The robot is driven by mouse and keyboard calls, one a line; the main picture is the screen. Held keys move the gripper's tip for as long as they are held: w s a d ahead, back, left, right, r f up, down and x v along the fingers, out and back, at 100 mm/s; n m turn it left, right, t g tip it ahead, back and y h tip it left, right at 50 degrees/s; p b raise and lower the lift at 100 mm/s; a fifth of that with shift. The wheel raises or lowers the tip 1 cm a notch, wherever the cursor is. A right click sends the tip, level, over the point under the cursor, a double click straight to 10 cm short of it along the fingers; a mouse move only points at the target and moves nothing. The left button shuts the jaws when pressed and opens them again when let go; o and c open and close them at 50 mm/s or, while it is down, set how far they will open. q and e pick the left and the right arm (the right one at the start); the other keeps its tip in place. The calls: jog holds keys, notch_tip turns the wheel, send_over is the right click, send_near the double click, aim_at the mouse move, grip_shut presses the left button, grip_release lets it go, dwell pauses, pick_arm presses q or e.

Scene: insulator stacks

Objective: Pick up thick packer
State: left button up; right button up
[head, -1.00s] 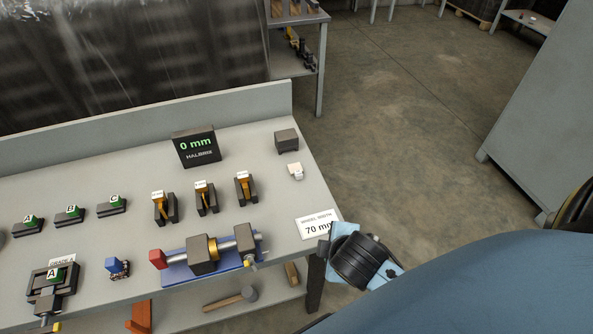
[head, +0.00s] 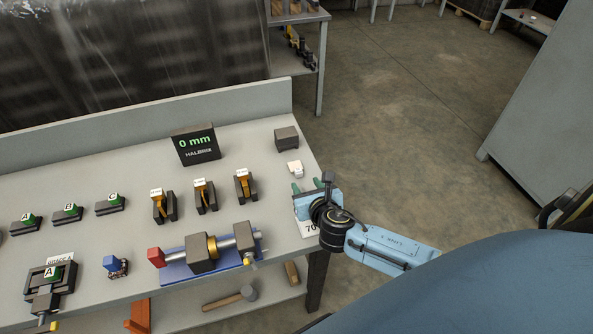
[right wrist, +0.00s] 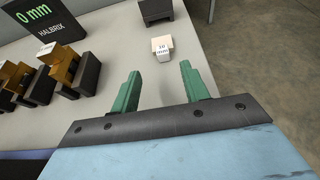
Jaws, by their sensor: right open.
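My right gripper (head: 307,186) is over the table's right end, with its green fingers apart and nothing between them; it also shows in the right wrist view (right wrist: 159,72). A small pale block (head: 295,168) lies just beyond the fingertips. In the right wrist view the block (right wrist: 162,48) has a white label that seems to read 10 mm. Three gold pieces in dark holders (head: 205,195) stand to the left, with small white labels too small to read. No label shows the words thick packer. My left gripper is not in view.
A dark grey block (head: 286,138) stands behind the pale block. A display (head: 195,144) reads 0 mm. A blue-based fixture with a shaft (head: 205,255) lies at the table's front. A 70 mm card (head: 308,228) is partly hidden by my arm. The table's right edge is close.

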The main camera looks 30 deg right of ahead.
aim_at(299, 170)
jog(key=b+x, duration=0.1)
jog(key=x, duration=0.7)
jog(key=shift+w+d+r+b, duration=0.1)
jog(key=shift+d+r+b, duration=0.1)
jog(key=shift+b, duration=0.2)
jog(key=c, duration=0.7)
jog(key=shift+c, duration=0.2)
